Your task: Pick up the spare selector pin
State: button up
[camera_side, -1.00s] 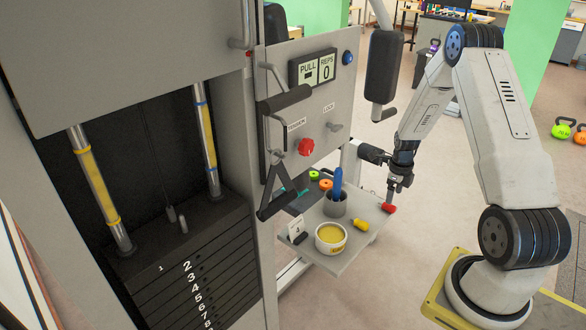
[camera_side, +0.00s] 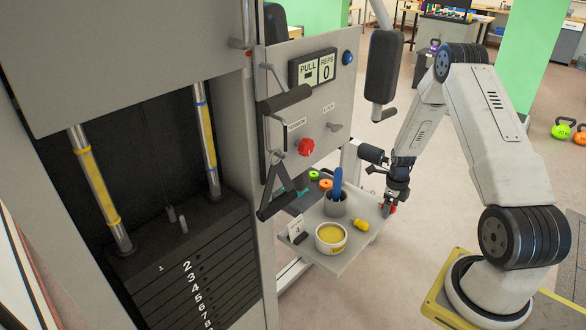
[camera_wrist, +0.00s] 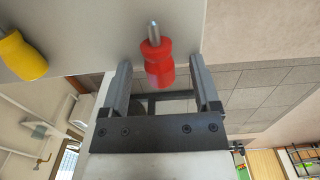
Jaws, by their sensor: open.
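A pin with a red handle and a short metal shaft (camera_wrist: 158,62) lies at the edge of the grey tray (camera_side: 363,210). In the side view only a bit of its red handle (camera_side: 389,209) shows beneath my gripper (camera_side: 390,202). In the wrist view my gripper (camera_wrist: 160,72) is open, with one finger on each side of the red handle and gaps between. The metal shaft points away from the gripper. A yellow-handled piece (camera_side: 361,225) lies on the tray nearby and shows at the left of the wrist view (camera_wrist: 20,57).
The tray also holds a tub of yellow stuff (camera_side: 331,238), a grey cup (camera_side: 335,207) with a blue-handled tool, a small white card (camera_side: 295,226) and green and orange rings. The weight machine (camera_side: 230,150) stands to the left.

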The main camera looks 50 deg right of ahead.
dwell(0.4)
grip_shut()
jog(key=shift+r, duration=0.25)
jog(key=shift+r, duration=0.95)
jog(key=s+a+r, duration=0.8)
jog(key=s+r, duration=0.2)
jog(key=s, duration=0.1)
jog(key=shift+a+r, duration=0.3)
